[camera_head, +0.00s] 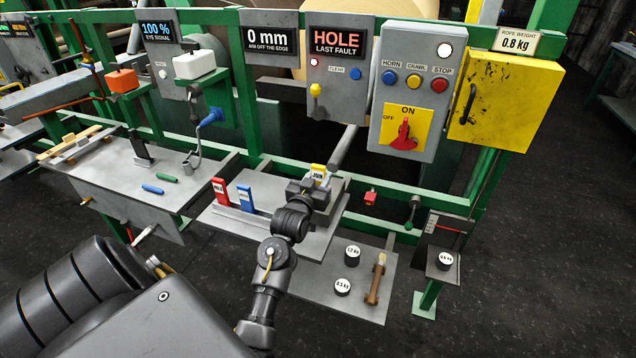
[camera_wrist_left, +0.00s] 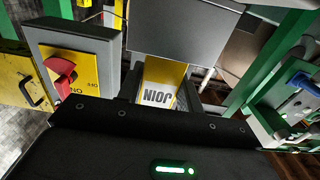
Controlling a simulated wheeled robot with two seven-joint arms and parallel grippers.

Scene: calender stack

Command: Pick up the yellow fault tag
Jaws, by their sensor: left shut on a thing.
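My right gripper is not in view.
Behind the shelf are green rails and a panel with a yellow-and-red switch (camera_head: 403,131). A grey table (camera_head: 165,205) at left holds green and blue sticks.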

